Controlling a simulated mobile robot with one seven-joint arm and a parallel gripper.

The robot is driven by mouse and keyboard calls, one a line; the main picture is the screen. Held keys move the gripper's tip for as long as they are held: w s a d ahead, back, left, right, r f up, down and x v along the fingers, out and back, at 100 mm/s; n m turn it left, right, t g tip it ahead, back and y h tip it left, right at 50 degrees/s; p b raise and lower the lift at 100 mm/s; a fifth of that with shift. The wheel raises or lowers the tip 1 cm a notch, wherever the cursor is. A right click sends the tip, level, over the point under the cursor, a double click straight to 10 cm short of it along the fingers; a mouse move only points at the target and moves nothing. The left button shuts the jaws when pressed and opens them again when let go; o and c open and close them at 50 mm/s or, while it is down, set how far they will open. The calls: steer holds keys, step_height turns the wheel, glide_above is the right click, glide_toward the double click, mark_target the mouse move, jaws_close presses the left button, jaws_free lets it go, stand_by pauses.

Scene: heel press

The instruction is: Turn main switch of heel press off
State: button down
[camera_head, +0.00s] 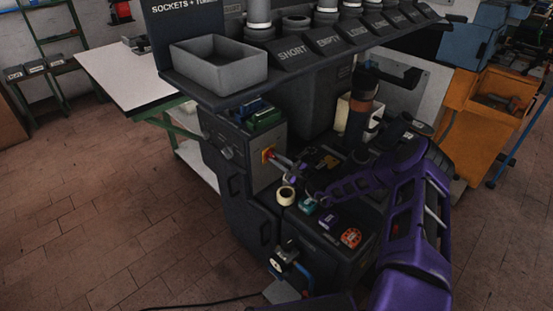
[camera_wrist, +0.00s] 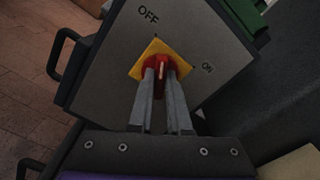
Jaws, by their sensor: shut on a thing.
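The main switch is a red rotary knob (camera_wrist: 161,69) on a yellow plate (camera_wrist: 181,48), set in a grey panel (camera_wrist: 118,64) marked OFF at upper left and ON at right. In the wrist view the panel looks tilted. My gripper (camera_wrist: 161,72) is shut on the knob, with a grey finger on each side of its raised grip. The fingertips hide part of the knob. In the head view the yellow plate with the red knob (camera_head: 267,154) shows on the side of the heel press (camera_head: 252,176), with my gripper (camera_head: 274,157) reaching it from the right.
A shelf with a grey bin (camera_head: 220,64) and labelled trays overhangs the switch. A tape roll (camera_head: 286,195) and several small coloured items sit on the dark surface below my arm. A white table (camera_head: 128,78) stands behind left. The floor at left is open.

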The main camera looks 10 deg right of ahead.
steer(key=shift+n, duration=1.1)
steer(key=c, duration=0.9)
jaws_free()
steer(key=shift+o, duration=0.2)
steer(key=p+v, duration=0.1)
steer(key=v, duration=1.6)
steer(key=shift+s, duration=0.25)
